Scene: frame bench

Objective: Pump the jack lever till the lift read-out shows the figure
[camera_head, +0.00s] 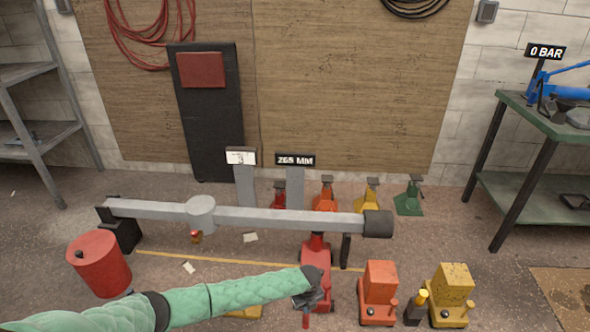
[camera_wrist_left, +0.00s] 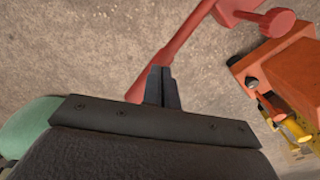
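The red jack (camera_head: 314,262) stands under the long grey beam (camera_head: 275,219), near its right end. The lift read-out (camera_head: 295,160) shows 265 MM. A white card (camera_head: 241,156) beside it bears a mark too small to read surely. My left gripper (camera_head: 314,290), at the end of the green-sleeved arm, is at the near side of the red jack. In the left wrist view, its fingers (camera_wrist_left: 161,84) are close together on the red jack lever (camera_wrist_left: 184,38), which runs slantwise past them. My right gripper is not in view.
An orange jack (camera_head: 380,285) and a yellow jack (camera_head: 453,287) stand to the right, with a dark bottle-shaped item (camera_head: 415,307) between them. A red drum (camera_head: 99,263) is at left. Coloured stands line the wall. A green bench (camera_head: 545,119) stands at right.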

